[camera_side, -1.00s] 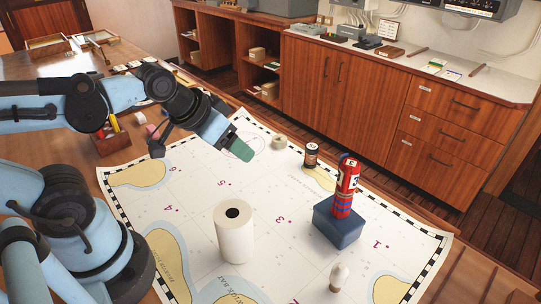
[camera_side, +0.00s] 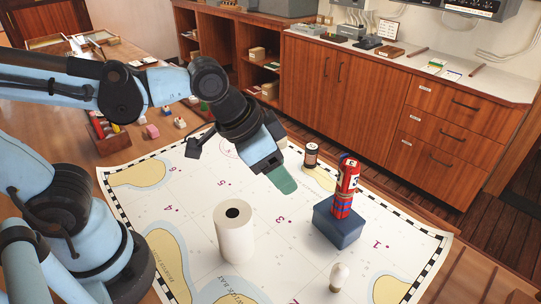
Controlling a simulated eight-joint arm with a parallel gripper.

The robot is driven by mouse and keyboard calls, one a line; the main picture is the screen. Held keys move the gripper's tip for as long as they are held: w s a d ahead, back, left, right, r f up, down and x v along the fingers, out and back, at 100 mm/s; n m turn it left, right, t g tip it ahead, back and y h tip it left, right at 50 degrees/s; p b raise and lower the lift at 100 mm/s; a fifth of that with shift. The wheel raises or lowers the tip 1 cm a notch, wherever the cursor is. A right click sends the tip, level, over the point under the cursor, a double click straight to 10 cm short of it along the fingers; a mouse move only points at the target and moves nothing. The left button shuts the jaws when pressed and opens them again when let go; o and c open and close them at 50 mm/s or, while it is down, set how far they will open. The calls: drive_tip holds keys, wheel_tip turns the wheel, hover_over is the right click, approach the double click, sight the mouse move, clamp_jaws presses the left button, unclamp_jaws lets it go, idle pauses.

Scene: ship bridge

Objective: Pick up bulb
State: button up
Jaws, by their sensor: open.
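The bulb (camera_side: 339,276) is white with a darker base and stands upright on the chart near the front, right of the paper roll. My gripper (camera_side: 284,182) has green fingertips and is above the middle of the chart, up and to the left of the bulb. It is open, with nothing seen in it. The gap between the fingers is hard to make out from this side.
A white paper roll (camera_side: 234,232) stands left of the bulb. The chart (camera_side: 190,210) around the bulb is clear.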

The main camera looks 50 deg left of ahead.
sight(336, 267)
drive_tip(key=s+d+f+m+g+h, duration=0.1)
drive_tip(key=s+d+m, duration=0.15)
drive_tip(key=d, duration=0.45)
drive_tip(key=s+d+m+g, duration=0.1)
drive_tip(key=d+m, duration=0.2)
drive_tip(key=d, duration=0.3)
drive_tip(key=x, duration=0.7)
drive_tip(key=shift+s+d, duration=0.25)
drive_tip(key=shift+s, duration=0.05)
drive_tip(key=shift+w+d+f, duration=0.1)
drive_tip(key=shift+w+f, duration=0.1)
drive_tip(key=shift+f, duration=0.45)
drive_tip(key=shift+w+a+f, duration=0.1)
drive_tip(key=shift+w+f, duration=0.1)
drive_tip(key=shift+f, duration=0.45)
drive_tip(key=shift+w+d+f, duration=0.1)
drive_tip(key=shift+w+f, duration=0.1)
drive_tip(key=shift+f, duration=0.5)
drive_tip(key=shift+w+d+f, duration=0.15)
drive_tip(key=shift+d+f, duration=0.05)
drive_tip(key=shift+f, duration=0.5)
drive_tip(key=c, duration=1)
drive_tip(key=shift+r, duration=0.1)
